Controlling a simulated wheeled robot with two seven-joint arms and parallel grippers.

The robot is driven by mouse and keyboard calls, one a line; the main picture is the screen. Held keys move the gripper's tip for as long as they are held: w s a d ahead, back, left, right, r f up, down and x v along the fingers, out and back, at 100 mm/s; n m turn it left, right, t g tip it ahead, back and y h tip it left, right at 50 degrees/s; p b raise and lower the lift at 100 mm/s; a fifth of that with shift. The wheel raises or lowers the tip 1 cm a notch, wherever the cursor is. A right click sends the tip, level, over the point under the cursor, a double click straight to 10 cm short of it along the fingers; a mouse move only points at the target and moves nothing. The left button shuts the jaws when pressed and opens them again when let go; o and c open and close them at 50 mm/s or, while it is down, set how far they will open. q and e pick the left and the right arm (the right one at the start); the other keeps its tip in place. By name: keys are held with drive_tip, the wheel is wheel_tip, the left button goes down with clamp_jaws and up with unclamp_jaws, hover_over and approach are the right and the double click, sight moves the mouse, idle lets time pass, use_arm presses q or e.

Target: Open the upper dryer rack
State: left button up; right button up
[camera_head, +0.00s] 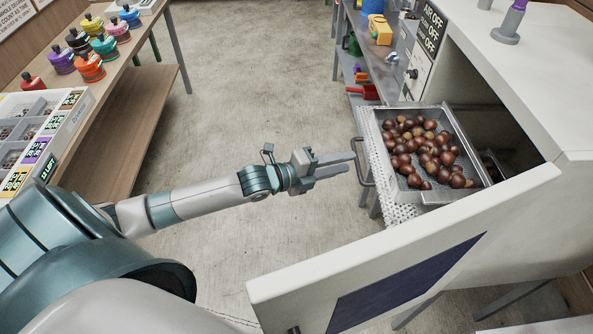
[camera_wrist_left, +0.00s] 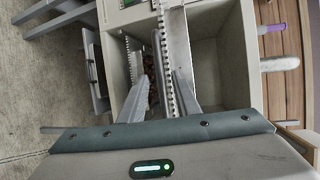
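The white dryer (camera_head: 556,90) stands at the right with its door (camera_head: 300,280) swung open. Its upper rack, a perforated metal shelf (camera_head: 402,212), sticks out of the opening. A metal tray (camera_head: 441,110) of chestnuts (camera_head: 428,150) sits on it. A dark handle (camera_head: 359,168) is on the rack's front. My left gripper (camera_head: 350,162) is open, its fingertips right by this handle; I cannot tell whether they touch. In the left wrist view, the open fingers of my left gripper (camera_wrist_left: 160,95) point at the perforated edges (camera_wrist_left: 162,60). My right gripper is out of view.
The open door stands on the near side of the rack. A shelf unit with a yellow item (camera_head: 380,30) and a red scoop (camera_head: 368,92) is behind. A wooden table with colored jars (camera_head: 90,67) and a sorting box (camera_head: 75,105) stands left. Bare floor lies between.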

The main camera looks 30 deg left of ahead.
use_arm(q)
drive_tip(key=b+v, duration=0.3)
drive_tip(key=v, duration=1.1)
drive_tip(key=shift+s, duration=0.15)
drive_tip(key=shift+a, duration=0.1)
drive_tip(key=s+a+f+n+g+y, duration=0.1)
drive_tip(key=a+f+n+y, duration=0.5)
drive_tip(key=f, duration=0.8)
drive_tip(key=a+f+n+g+y, duration=0.1)
drive_tip(key=a+f+n, duration=0.55)
drive_tip(key=f, duration=0.75)
drive_tip(key=s+a+f+n+g+y, duration=0.2)
drive_tip(key=s+f, duration=0.5)
drive_tip(key=f, duration=0.7)
drive_tip(key=s+d+f+n+g, duration=0.2)
drive_tip(key=s+d+f, duration=0.1)
drive_tip(key=s+f, duration=0.4)
drive_tip(key=s+d+f+n+g, duration=0.2)
drive_tip(key=s+f+n, duration=0.1)
drive_tip(key=s+f, duration=0.5)
drive_tip(key=s+d+f+n+g, duration=0.1)
drive_tip(key=s+d+f+g, duration=0.1)
drive_tip(key=s+d+f, duration=0.2)
drive_tip(key=s+d+f+n+g, duration=0.2)
drive_tip(key=s+d+f, duration=0.3)
drive_tip(key=s+d, duration=0.5)
drive_tip(key=s, duration=0.5)
drive_tip(key=shift+d+f+g+h, duration=0.2)
drive_tip(key=shift+d+g+h, duration=0.1)
drive_tip(key=shift+h, duration=0.1)
